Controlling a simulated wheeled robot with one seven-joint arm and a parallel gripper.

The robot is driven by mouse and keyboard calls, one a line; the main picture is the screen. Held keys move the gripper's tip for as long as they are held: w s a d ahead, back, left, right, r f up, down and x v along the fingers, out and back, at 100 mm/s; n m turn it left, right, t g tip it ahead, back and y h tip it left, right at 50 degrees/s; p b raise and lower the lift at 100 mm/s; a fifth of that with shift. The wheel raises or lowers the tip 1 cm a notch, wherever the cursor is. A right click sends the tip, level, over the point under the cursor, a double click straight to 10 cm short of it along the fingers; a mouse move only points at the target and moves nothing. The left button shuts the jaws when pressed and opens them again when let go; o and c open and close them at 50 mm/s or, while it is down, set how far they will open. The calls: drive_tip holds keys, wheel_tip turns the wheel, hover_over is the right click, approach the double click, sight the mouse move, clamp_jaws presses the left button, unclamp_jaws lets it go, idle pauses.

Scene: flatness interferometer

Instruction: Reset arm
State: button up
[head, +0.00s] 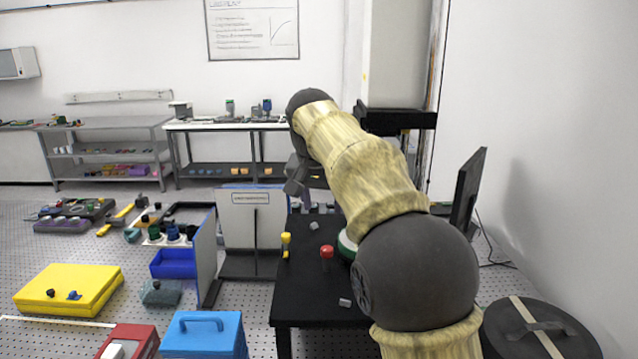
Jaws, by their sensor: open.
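My arm rises from the lower right, bends at the top and turns down. My gripper (296,183) hangs at its end, small and partly hidden behind my own arm, above the far left part of the black table (305,285). It is open, and I see nothing held in it. On the table stand a yellow-topped piece (286,244) and a red-topped piece (327,256), both apart from the gripper. A green and white round thing (346,246) is partly hidden by my arm.
Small grey blocks (345,302) lie on the black table. A monitor (467,192) stands to its right. A white panel stand (252,235) is at its left. A yellow case (69,289), a blue box (204,336) and a round black lid (540,329) stand nearer.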

drive_tip(key=shift+n+g+y, duration=0.4)
drive_tip(key=shift+n+g, duration=0.1)
drive_tip(key=shift+n, duration=0.4)
drive_tip(key=s+d+f, duration=0.2)
drive_tip(key=d+f, duration=0.1)
drive_tip(key=f, duration=0.2)
drive_tip(key=s+d+f, duration=0.3)
drive_tip(key=f, duration=0.2)
drive_tip(key=s+d+f, duration=0.3)
drive_tip(key=d+f, duration=0.1)
drive_tip(key=f, duration=0.1)
drive_tip(key=shift+s+f, duration=0.2)
drive_tip(key=shift+f, duration=0.2)
drive_tip(key=s+d+f, duration=0.2)
drive_tip(key=s+f, duration=0.4)
drive_tip(key=s, duration=0.2)
drive_tip(key=s+d+f+n, duration=0.1)
drive_tip(key=s+d+f, duration=0.1)
drive_tip(key=s+f, duration=0.4)
drive_tip(key=s, duration=0.3)
drive_tip(key=shift+d+g, duration=0.3)
drive_tip(key=shift+d, duration=0.05)
